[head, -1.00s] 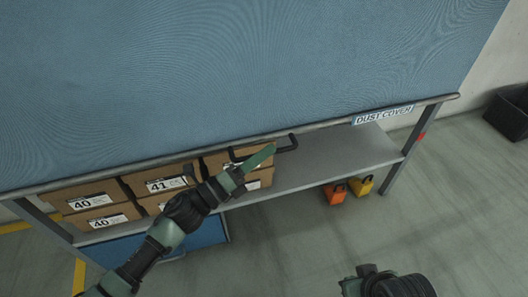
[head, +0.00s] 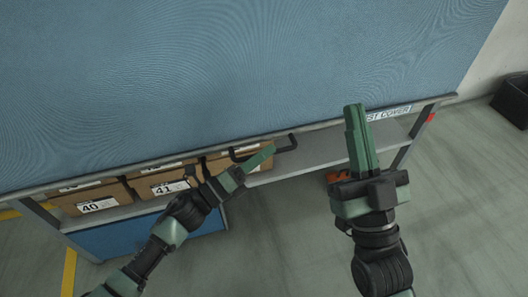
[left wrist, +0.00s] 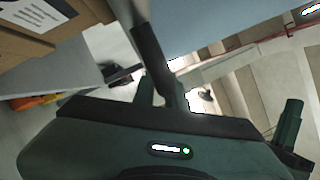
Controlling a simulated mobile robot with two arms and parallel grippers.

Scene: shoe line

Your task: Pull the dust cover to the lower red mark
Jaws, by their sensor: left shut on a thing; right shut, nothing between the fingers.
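The blue dust cover (head: 240,70) hangs across the front of the rack, with a grey bar (head: 330,119) along its lower edge. A black handle (head: 288,144) sticks out below the bar. My left gripper (head: 268,150) is shut on the handle, which shows in the left wrist view as a dark bar (left wrist: 152,62). A red mark (head: 431,117) is on the right post, a little below the bar's right end. A second mark is not clearly visible. My right gripper (head: 354,108) is shut and empty, raised in front of the label's left part.
Cardboard shoe boxes (head: 160,184) stand on the grey shelf (head: 300,163), partly behind the cover. An orange object (head: 338,176) lies on the floor, partly hidden by my right arm. A black bin (head: 515,98) stands at right.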

